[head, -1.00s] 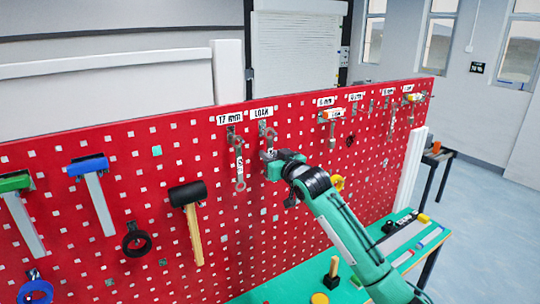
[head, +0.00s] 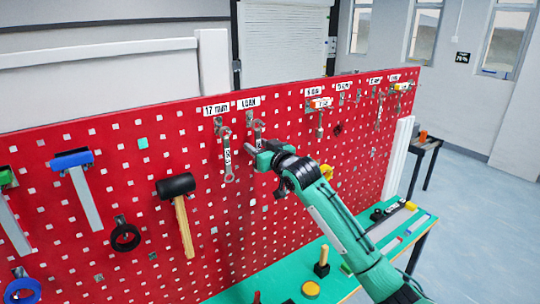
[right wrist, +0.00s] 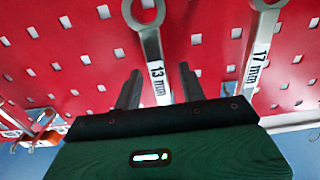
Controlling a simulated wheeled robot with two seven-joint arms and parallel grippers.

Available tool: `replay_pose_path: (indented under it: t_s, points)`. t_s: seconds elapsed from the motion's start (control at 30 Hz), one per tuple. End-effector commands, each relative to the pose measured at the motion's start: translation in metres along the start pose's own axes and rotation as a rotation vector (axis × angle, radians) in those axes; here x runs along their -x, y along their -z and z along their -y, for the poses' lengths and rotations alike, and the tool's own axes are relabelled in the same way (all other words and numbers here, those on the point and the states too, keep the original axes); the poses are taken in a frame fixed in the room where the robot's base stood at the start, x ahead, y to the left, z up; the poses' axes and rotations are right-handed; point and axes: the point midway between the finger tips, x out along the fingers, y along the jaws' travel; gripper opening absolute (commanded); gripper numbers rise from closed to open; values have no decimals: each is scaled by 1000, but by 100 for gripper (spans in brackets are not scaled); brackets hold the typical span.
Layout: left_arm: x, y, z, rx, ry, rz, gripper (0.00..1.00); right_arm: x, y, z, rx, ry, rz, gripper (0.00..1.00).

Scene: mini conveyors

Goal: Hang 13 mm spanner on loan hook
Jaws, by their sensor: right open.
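The 13 mm spanner (right wrist: 152,50) stands against the red pegboard in the right wrist view, its shaft between my two open fingers. In the head view the top of this spanner (head: 258,128) shows at the hook under the LOAN label (head: 248,102); its lower part is hidden by my gripper. It appears to hang there, but the contact with the hook is too small to see clearly. My right gripper (right wrist: 160,88) is open around the shaft; in the head view it (head: 252,150) is just below the LOAN hook. My left gripper is not in view.
The 17 mm spanner (head: 227,158) hangs close beside, left in the head view and right in the wrist view (right wrist: 258,50). A black mallet (head: 176,187) and blue hammer (head: 73,160) hang farther left. More labelled hooks are to the right. A green bench (head: 270,288) lies below.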

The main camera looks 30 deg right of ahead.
Motion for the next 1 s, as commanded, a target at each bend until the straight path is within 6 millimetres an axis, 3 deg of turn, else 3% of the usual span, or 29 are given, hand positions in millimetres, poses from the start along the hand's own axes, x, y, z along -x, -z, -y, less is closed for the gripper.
replay_pose_path:
  t_s: [0.6, 0.8, 1.0]
  points:
    - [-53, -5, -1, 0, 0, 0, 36, 112, -4, 0, 4, -1, -1, 41]
    - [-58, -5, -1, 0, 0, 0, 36, 130, -2, 0, 1, 0, 0, 41]
    - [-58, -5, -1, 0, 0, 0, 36, 132, -1, 0, 1, 0, 1, 41]
